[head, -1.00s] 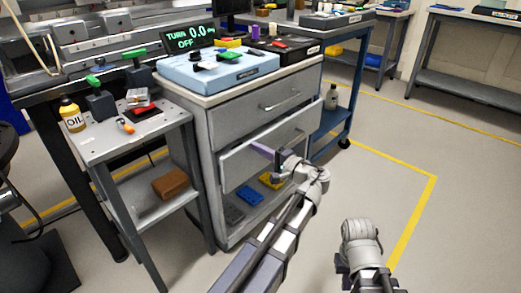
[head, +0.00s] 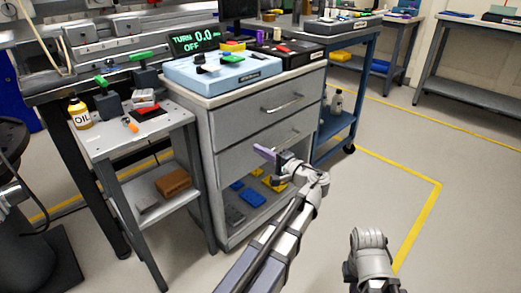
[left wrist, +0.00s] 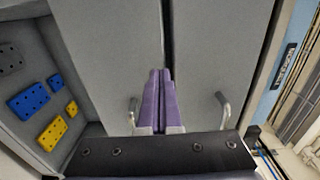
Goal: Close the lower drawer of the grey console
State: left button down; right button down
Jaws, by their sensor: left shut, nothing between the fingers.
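The grey console (head: 203,150) stands left of centre in the head view. Its lower drawer (head: 235,158) looks flush, or nearly so, with the upper drawer (head: 245,119). In the left wrist view the lower drawer front (left wrist: 110,60) is left of a dark seam and the upper drawer front (left wrist: 215,50) is right of it. My left gripper (head: 264,152) is shut and empty, its purple fingertips (left wrist: 160,75) at the lower front near the seam; contact is unclear. My right gripper (head: 368,262) is low in the head view, away from the console; its fingers are hidden.
Below the drawers is an open shelf (head: 236,235) with blue, yellow and grey plates. A side table (head: 100,147) with an oil bottle (head: 79,114) stands left. A blue cart (head: 337,125) stands right. Open floor lies at right.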

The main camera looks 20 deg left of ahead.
pick_arm(q)
jog(key=v, duration=1)
jog(key=shift+d, duration=0.25)
jog(key=shift+s, duration=0.15)
